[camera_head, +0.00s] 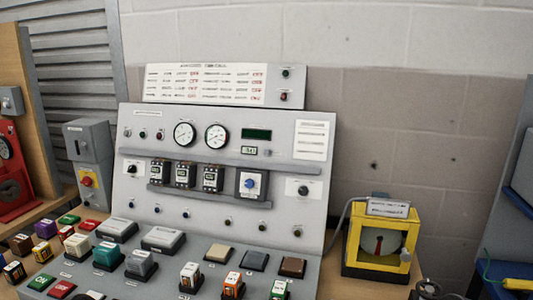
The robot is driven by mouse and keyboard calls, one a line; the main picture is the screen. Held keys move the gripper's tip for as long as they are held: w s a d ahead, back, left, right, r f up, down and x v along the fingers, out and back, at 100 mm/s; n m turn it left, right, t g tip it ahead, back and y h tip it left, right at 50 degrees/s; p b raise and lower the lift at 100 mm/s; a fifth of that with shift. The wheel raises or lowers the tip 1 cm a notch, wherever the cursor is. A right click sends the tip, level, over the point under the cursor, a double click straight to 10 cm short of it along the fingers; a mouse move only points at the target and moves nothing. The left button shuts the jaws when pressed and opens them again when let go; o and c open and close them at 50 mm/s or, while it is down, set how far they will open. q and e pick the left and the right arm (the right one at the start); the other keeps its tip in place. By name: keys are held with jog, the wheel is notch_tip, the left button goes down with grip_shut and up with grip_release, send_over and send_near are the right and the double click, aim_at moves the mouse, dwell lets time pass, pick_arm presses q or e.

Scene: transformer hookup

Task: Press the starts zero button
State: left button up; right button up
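A grey sloped control panel (215,115) stands in the middle of the view. Its upper right part carries a dark green display (257,134), and a smaller light green display (249,150) just below it. A small round button (267,153) sits right beside the smaller display. The lettering is too small to read, so I cannot confirm which control is the starts zero button. Neither of my grippers is in view.
Two round dials (184,134) sit left of the displays, above a row of dark modules (185,175) and a blue knob (250,183). Many coloured blocks cover the lower front. A yellow-framed box (380,240) stands at right, and a grey box (88,150) at left.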

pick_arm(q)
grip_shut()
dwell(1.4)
